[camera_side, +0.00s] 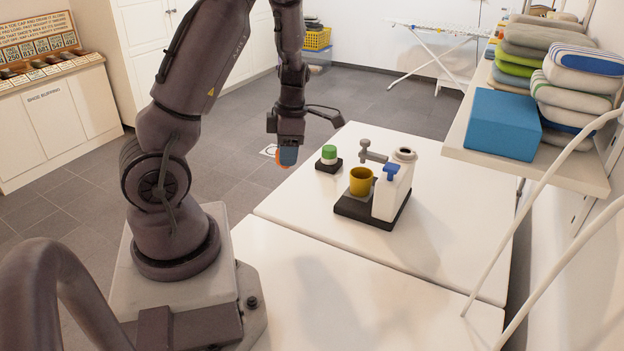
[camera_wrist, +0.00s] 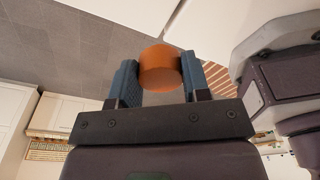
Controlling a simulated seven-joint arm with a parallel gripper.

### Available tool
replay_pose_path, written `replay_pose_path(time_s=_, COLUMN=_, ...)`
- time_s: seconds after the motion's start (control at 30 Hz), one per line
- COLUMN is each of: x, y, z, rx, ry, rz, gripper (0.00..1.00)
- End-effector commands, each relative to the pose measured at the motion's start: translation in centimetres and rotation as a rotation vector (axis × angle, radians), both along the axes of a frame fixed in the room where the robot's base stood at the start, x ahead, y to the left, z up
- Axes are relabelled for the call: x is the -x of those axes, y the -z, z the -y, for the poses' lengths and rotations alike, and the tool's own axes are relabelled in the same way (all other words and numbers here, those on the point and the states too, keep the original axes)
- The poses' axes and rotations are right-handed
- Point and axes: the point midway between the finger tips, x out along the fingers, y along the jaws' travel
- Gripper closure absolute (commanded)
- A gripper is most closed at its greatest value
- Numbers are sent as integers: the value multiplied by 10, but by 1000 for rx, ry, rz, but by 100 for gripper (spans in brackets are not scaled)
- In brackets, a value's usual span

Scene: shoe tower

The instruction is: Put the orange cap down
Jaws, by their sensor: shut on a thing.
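An orange cap (camera_wrist: 160,68) is held between the two blue finger pads of my gripper (camera_wrist: 158,80) in the wrist view. In the side view my gripper (camera_side: 287,155) points down near the far left edge of the white table (camera_side: 330,280), and only a sliver of orange (camera_side: 281,163) shows behind the finger. The cap appears raised, in the air; its exact height over the table or floor I cannot tell.
The near table area is clear. A shelf with folded cloths and a blue box (camera_side: 502,124) overhangs at the right.

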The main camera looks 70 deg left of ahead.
Motion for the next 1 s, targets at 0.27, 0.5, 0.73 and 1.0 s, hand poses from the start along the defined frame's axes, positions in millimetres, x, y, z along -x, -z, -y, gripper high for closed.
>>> replay_pose_path(time_s=0.27, x=-42, y=30, z=-49, rx=-1, ry=-1, rz=-3, gripper=100)
replay_pose_path(time_s=0.5, x=-71, y=70, z=-81, rx=2, ry=1, rz=-4, gripper=100)
replay_pose_path(time_s=0.73, x=-83, y=90, z=-94, rx=0, ry=0, rz=-1, gripper=100)
replay_pose_path(time_s=1.0, x=-87, y=118, z=-98, rx=3, ry=1, rz=-2, gripper=100)
